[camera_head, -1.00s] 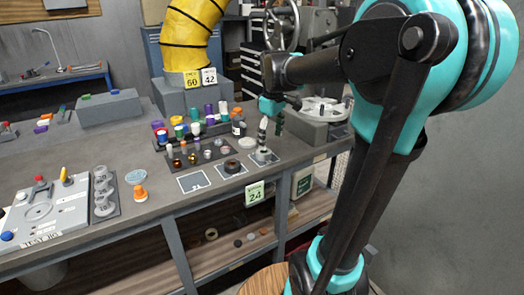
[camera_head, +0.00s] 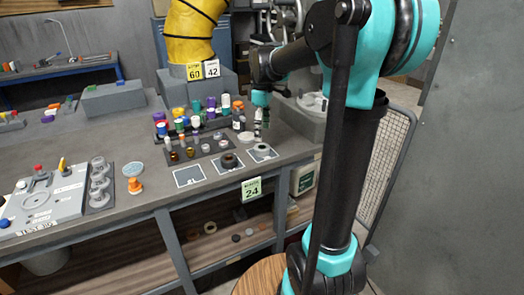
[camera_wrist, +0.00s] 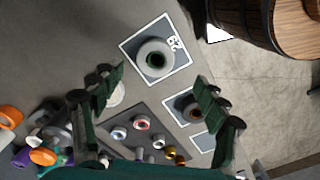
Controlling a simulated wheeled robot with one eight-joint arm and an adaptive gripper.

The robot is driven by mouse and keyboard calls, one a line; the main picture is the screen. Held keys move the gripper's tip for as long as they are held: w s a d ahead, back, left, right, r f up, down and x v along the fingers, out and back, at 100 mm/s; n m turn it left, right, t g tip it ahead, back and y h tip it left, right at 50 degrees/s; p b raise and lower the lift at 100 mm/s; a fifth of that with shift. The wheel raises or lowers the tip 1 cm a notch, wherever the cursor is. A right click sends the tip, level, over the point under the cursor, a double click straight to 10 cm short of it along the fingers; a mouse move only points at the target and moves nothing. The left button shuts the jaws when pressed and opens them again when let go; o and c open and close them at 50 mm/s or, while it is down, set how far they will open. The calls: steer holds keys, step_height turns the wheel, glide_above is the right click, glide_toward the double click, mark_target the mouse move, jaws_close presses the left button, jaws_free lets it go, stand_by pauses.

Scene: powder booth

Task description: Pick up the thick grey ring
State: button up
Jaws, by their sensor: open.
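The thick grey ring (camera_wrist: 154,60) lies flat on a dark square pad with a white outline and a number. In the head view the ring (camera_head: 262,149) is on the rightmost pad near the bench's front edge. My gripper (camera_wrist: 163,96) is open and empty, with its two green fingers spread wide. In the wrist view the ring shows beyond the fingertips, between their lines. In the head view my gripper (camera_head: 260,126) hangs above and just behind the ring, apart from it.
A darker brownish ring (camera_head: 229,161) lies on the neighbouring pad. A dark tray (camera_wrist: 140,125) with small parts and several bottles stand close by. A pale disc (camera_wrist: 117,94) lies near one finger. A test jig (camera_head: 45,205) is at the left. The bench's front edge is close.

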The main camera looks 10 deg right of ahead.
mark_target(262, 144)
steer(key=f, duration=0.5)
steer(key=shift+w+f, duration=0.15)
steer(key=shift+w, duration=0.25)
steer(key=shift+f, duration=0.65)
steer(key=c, duration=1.4)
